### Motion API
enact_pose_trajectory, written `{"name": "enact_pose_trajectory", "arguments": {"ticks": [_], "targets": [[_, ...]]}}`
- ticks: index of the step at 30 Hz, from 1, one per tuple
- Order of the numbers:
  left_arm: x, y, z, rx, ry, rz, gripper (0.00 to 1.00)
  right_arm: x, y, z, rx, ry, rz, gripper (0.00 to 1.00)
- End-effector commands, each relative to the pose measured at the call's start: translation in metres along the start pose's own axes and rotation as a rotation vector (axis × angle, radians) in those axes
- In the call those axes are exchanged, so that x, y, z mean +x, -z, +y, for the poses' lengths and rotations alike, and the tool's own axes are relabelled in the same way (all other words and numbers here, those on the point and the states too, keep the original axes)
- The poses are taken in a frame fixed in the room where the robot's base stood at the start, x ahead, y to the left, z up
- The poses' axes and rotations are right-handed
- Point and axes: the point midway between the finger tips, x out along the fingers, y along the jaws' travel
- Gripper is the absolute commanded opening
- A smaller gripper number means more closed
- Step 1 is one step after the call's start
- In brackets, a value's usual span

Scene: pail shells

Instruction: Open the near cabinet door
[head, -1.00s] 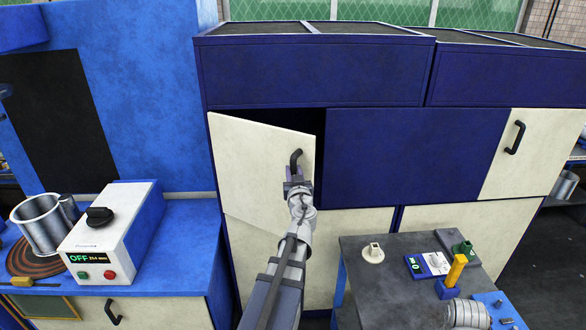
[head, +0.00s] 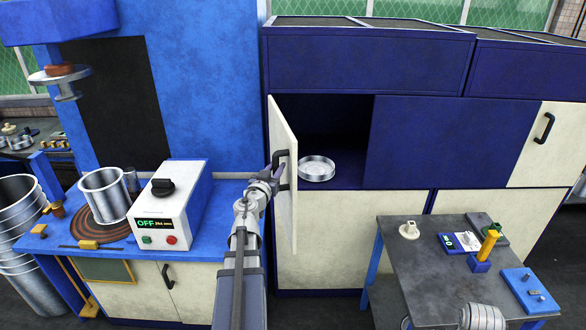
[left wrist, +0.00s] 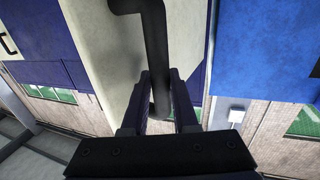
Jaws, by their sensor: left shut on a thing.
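The near cabinet door (head: 287,190) is a cream panel on the blue cabinet, swung wide open and seen nearly edge-on in the head view. Its dark bar handle (head: 281,160) is on the door's outer face; it also shows in the left wrist view (left wrist: 156,45). My left gripper (head: 272,172) is shut on the handle, with its two fingers on either side of the bar in the left wrist view (left wrist: 160,108). Inside the open compartment a round metal dish (head: 316,169) stands on the cabinet floor.
A blue bench at the left bears a control box (head: 174,205) reading OFF and a metal cup (head: 104,194). Stacked metal pails (head: 25,250) stand at the far left. A grey table (head: 440,285) with small parts stands at the right. Another cream door (head: 545,150) is closed.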

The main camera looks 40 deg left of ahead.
Motion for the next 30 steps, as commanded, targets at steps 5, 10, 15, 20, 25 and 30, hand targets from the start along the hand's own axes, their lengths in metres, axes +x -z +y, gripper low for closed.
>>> {"name": "enact_pose_trajectory", "arguments": {"ticks": [5,10,15,20,25,30], "targets": [[-0.007,0.000,-0.036,-0.003,-0.079,0.001,0.00,0.000,0.000,0.000,0.000,0.000,0.000,0.50],[-0.013,0.000,-0.056,-0.003,-0.140,0.002,0.00,0.000,0.000,0.000,0.000,0.000,0.000,0.50],[-0.016,0.000,-0.067,-0.003,-0.177,0.002,0.00,0.000,0.000,0.000,0.000,0.000,0.000,0.50],[-0.018,0.000,-0.071,-0.004,-0.191,0.002,0.00,0.000,0.000,0.000,0.000,0.000,0.000,0.50],[-0.018,0.000,-0.072,-0.004,-0.194,0.003,0.00,0.000,0.000,0.000,0.000,0.000,0.000,0.50],[-0.018,0.000,-0.071,-0.004,-0.194,0.003,0.00,0.000,0.000,0.000,0.000,0.000,0.000,0.50]]}}
